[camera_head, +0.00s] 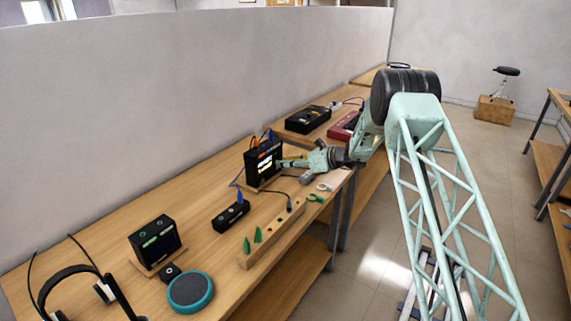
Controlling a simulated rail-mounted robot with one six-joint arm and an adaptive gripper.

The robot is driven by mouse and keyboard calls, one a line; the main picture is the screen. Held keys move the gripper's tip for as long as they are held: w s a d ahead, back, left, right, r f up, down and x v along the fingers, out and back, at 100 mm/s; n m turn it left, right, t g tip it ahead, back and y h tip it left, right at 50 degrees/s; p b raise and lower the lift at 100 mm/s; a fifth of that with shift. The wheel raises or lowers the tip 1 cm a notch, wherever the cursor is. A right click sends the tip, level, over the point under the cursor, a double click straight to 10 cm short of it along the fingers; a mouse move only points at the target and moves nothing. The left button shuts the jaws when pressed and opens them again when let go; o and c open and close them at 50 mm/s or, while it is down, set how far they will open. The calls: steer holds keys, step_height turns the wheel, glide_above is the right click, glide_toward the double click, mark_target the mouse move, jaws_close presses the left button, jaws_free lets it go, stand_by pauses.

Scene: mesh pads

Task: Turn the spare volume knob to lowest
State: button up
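My gripper (285,163) reaches left over the bench to the front of a black box with a lit display (263,160). Its fingertips are at or very near the box's right side; contact and finger opening are too small to tell. No knob can be clearly made out as the spare volume knob. A second black unit with a screen and green lights (155,242) stands at the near left. A small black cube (171,272) sits in front of it. A small black box with a blue plug (231,215) lies between the two units.
The wooden bench (205,246) runs along a grey wall. Headphones (75,285), a teal round speaker (191,291), a wooden block with green pieces (270,236) and green-handled pliers (316,197) lie on it. Cables cross near the lit box. A black case (307,119) stands behind.

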steer(key=c, duration=0.8)
steer(key=shift+c, duration=0.2)
steer(key=shift+f+n+b, duration=0.1)
steer(key=shift+n+b, duration=0.3)
steer(key=shift+b, duration=0.45)
steer(key=shift+s+n+t+h+b, duration=0.1)
steer(key=shift+n+t+h+b, duration=0.35)
steer(key=shift+b, duration=0.75)
steer(key=shift+s+a+n+t+b, duration=0.1)
steer(key=shift+n+t+b, duration=0.65)
steer(key=shift+n, duration=0.2)
steer(key=shift+s+a+f+n+t+h, duration=0.1)
steer(key=shift+n+t+h, duration=0.15)
steer(key=shift+n+t, duration=0.55)
steer(key=shift+s+n+t+h, duration=0.15)
steer(key=shift+n+t, duration=0.25)
steer(key=shift+n, duration=0.8)
steer(key=shift+f+n+t, duration=0.15)
steer(key=shift+n+t, duration=0.75)
steer(key=shift+n, duration=1.1)
